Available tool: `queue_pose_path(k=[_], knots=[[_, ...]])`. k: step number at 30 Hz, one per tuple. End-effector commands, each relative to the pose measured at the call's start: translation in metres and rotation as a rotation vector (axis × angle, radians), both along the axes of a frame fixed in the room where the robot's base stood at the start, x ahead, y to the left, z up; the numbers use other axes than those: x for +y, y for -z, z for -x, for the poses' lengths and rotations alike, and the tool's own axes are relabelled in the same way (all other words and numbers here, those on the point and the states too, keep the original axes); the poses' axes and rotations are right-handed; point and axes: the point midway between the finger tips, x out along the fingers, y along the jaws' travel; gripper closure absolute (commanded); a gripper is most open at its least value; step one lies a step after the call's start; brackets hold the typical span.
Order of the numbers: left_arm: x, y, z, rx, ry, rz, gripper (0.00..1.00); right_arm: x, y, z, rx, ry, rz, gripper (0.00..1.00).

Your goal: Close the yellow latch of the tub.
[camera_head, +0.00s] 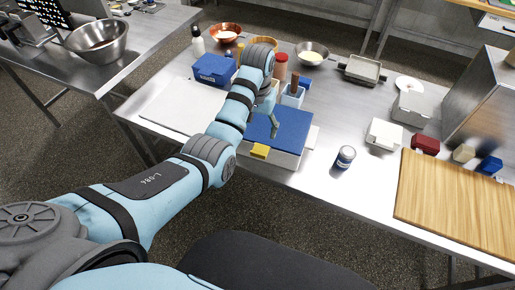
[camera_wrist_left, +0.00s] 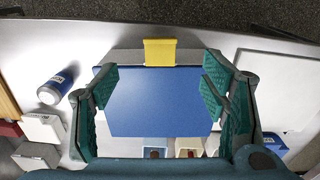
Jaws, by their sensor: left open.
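The tub (camera_head: 285,158) is a light grey box with a flat blue lid (camera_head: 285,126), standing near the table's front edge. Its yellow latch (camera_head: 260,151) is at the middle of the front side; it appears to stick outward, but its exact angle is unclear. In the left wrist view the latch (camera_wrist_left: 160,52) lies beyond the blue lid (camera_wrist_left: 150,105), centred at the lid's far edge. My left gripper (camera_wrist_left: 158,84) is open and empty above the lid, its green-padded fingers either side of it, apart from the latch. In the head view the gripper (camera_head: 273,122) is partly hidden by its arm.
A can with a blue label (camera_head: 345,157) stands right of the tub. A white board (camera_head: 178,108) lies to its left, with a blue box (camera_head: 214,68) behind. A wooden board (camera_head: 455,205) covers the right front. Bowls and containers stand behind. Table between tub and can is bare.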

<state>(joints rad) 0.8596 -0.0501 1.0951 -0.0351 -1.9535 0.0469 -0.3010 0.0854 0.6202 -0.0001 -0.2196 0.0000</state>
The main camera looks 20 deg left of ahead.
Motion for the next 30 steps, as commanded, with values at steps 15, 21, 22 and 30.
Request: queue_pose_path(k=[15, 21, 22, 30], knots=[[0.000, 0.117, 0.000, 0.001, 0.000, 0.000, 0.33, 0.007, 0.026, 0.000, 0.000, 0.003, -0.009, 1.00], [0.000, 0.117, 0.000, 0.001, 0.000, 0.000, 0.33, 0.006, 0.025, 0.000, 0.000, 0.003, -0.008, 1.00], [0.000, 0.117, 0.000, 0.001, 0.000, 0.000, 0.33, 0.006, 0.025, 0.000, 0.000, 0.002, -0.008, 1.00], [0.000, 0.116, 0.000, 0.001, 0.000, 0.000, 0.77, 0.003, 0.024, -0.001, -0.001, 0.001, -0.004, 1.00]])
